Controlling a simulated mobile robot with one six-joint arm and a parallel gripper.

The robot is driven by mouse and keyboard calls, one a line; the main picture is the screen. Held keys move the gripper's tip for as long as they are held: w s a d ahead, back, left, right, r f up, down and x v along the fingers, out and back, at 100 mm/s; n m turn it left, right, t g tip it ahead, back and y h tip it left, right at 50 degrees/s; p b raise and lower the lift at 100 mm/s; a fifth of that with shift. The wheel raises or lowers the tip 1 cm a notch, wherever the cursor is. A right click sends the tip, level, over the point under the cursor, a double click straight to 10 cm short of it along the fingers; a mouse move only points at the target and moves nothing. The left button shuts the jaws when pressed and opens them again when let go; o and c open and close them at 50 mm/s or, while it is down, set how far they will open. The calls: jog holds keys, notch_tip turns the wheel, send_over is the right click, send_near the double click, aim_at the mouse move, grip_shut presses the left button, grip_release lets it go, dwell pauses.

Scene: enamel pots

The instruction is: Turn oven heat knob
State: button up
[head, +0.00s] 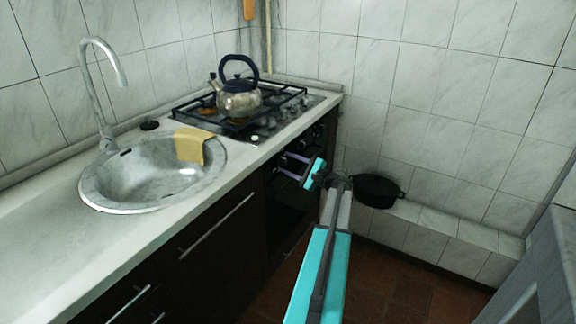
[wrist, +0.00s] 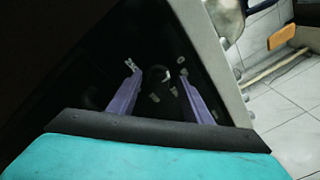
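The oven (head: 288,208) is the dark front under the hob in the head view. In the wrist view its black control panel (wrist: 205,62) fills the middle, with small pale marks. A dark round shape, seemingly a knob (wrist: 158,78), lies between my fingers; its outline is dim. My gripper (head: 283,165) has its two purple fingers spread and pointing at the oven front. In the wrist view my gripper (wrist: 160,84) is open and empty, one finger on each side of the round shape. I cannot tell whether they touch it.
A kettle (head: 240,98) stands on the hob (head: 268,127) above the oven. The counter (head: 45,225) holds a sink (head: 150,190) with a yellow cloth (head: 190,145). A black pot (head: 376,191) sits on the tiled ledge at right. The floor (head: 385,280) shows clear space.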

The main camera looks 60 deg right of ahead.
dwell(0.3)
jog(key=s+a, duration=0.1)
jog(key=s, duration=1.2)
jog(key=shift+s+a+b, duration=0.3)
jog(key=shift+s+b, duration=0.05)
jog(key=shift+s, duration=0.05)
jog(key=shift+f, duration=0.1)
